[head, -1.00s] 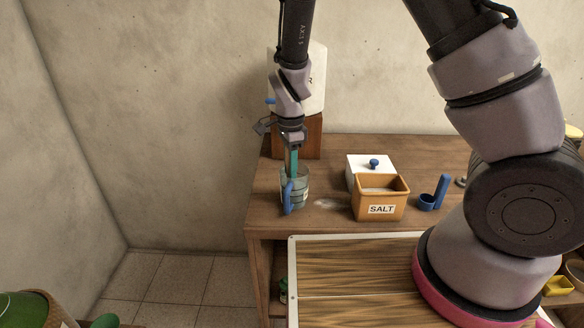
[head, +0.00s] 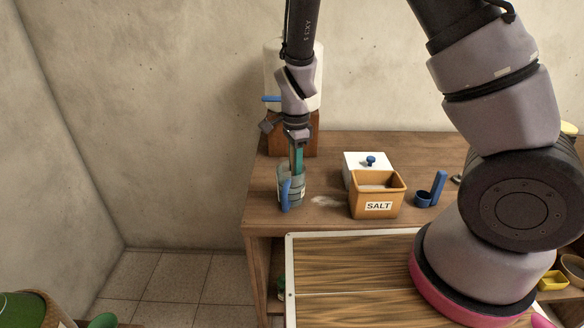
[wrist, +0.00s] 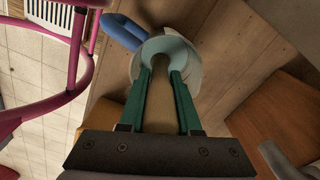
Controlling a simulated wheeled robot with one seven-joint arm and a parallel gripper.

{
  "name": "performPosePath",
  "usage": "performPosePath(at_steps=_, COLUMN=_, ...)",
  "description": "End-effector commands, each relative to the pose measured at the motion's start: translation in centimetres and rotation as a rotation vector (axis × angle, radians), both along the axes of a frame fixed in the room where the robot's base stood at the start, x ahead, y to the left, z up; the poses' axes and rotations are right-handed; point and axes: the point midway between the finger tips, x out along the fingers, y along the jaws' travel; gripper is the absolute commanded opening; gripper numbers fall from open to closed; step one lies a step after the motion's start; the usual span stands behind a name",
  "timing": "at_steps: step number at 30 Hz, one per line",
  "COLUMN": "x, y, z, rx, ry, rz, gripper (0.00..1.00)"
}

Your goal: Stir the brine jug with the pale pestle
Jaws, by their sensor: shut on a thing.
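The clear brine jug (head: 299,188) stands upright near the counter's left end, with its blue handle (head: 285,196) facing the front left. My gripper (head: 298,163) points down over the jug's mouth, its green fingers at or just inside the rim. In the wrist view my gripper (wrist: 160,75) is shut on the pale pestle (wrist: 159,105), a tan shaft between the two fingers that runs down into the jug (wrist: 190,52). The pestle's lower end is hidden inside the jug. I cannot tell whether it touches the bottom or wall.
An orange salt box (head: 364,208) with a white lidded box (head: 361,160) behind it stands right of the jug. A blue scoop (head: 424,198) lies further right. A white dispenser (head: 311,95) on a wooden block (head: 309,133) stands behind.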

Motion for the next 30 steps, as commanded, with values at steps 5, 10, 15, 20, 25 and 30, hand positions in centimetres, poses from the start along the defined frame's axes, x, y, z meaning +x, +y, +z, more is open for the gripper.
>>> performPosePath(at_steps=5, x=0.1, y=-0.1, z=0.0, rx=0.0, ry=0.0, rz=0.001, gripper=0.0)
performPosePath(at_steps=10, x=0.2, y=0.1, z=0.0, rx=0.0, ry=0.0, rz=0.001, gripper=0.0)
performPosePath(at_steps=15, x=0.9, y=0.7, z=0.0, rx=0.0, ry=-0.001, rz=0.001, gripper=0.0)
performPosePath(at_steps=20, x=1.3, y=1.1, z=0.0, rx=0.0, ry=-0.001, rz=0.001, gripper=0.0)
performPosePath(at_steps=25, x=1.2, y=1.0, z=0.0, rx=0.0, ry=-0.001, rz=0.001, gripper=0.0)
performPosePath(at_steps=30, x=0.9, y=1.4, z=0.0, rx=0.0, ry=0.0, rz=0.002, gripper=0.0)
